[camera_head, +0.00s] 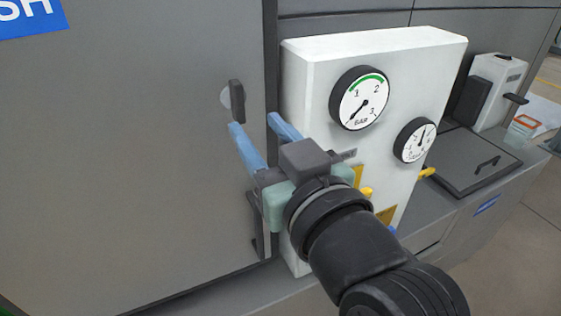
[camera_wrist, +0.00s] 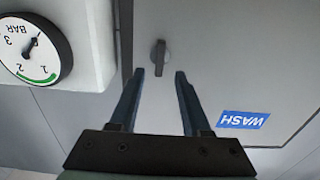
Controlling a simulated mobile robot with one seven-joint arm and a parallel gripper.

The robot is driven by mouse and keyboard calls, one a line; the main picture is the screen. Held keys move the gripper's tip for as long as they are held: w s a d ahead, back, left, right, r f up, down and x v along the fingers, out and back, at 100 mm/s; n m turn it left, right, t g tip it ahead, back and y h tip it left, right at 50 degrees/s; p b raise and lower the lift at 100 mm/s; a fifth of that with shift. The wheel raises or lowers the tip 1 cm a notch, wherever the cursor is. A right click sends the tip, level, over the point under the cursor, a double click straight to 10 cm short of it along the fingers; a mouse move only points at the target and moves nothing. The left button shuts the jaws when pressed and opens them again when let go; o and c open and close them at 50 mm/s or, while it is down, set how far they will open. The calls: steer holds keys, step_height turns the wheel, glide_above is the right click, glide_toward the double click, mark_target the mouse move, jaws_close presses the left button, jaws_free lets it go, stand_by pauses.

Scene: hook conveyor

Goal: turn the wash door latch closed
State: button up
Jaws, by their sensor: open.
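The wash door (camera_head: 130,150) is a large grey panel on the left in the head view. Its latch (camera_head: 237,101) is a small dark handle on a round light plate near the door's right edge. In the wrist view the latch (camera_wrist: 160,58) stands upright in the picture, beyond the fingertips and between their lines. My gripper (camera_head: 254,122) is open, its two blue fingers pointing toward the door. The left finger's tip appears just below the latch in the head view; the fingers are not around it. In the wrist view my gripper (camera_wrist: 160,73) holds nothing.
A white panel box (camera_head: 300,90) with a large gauge (camera_head: 360,98) and a small gauge (camera_head: 414,140) stands right of the door, close to my gripper. Yellow handles (camera_head: 427,172) stick out from it. A blue WASH sign (camera_wrist: 243,120) is on the door.

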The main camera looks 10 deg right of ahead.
steer(key=p+v, duration=0.6)
steer(key=shift+p, duration=0.4)
steer(key=shift+r, duration=0.1)
steer(key=w+a+r+m+t+h, duration=0.1)
steer(key=w+r+t+h, duration=0.2)
steer(key=r, duration=1)
steer(key=s+a+r+m+t+h, duration=0.1)
steer(key=s+r+t, duration=0.1)
steer(key=r, duration=0.6)
steer(key=s+a+r+m+t+h, duration=0.1)
steer(key=s+a+r+t, duration=0.1)
steer(key=r+t, duration=0.3)
step_height(320, 180, up, 3)
steer(key=shift+s+m+h, duration=0.3)
steer(key=shift+s+m, duration=0.1)
steer(key=shift+s, duration=0.4)
steer(key=shift+a, duration=0.15)
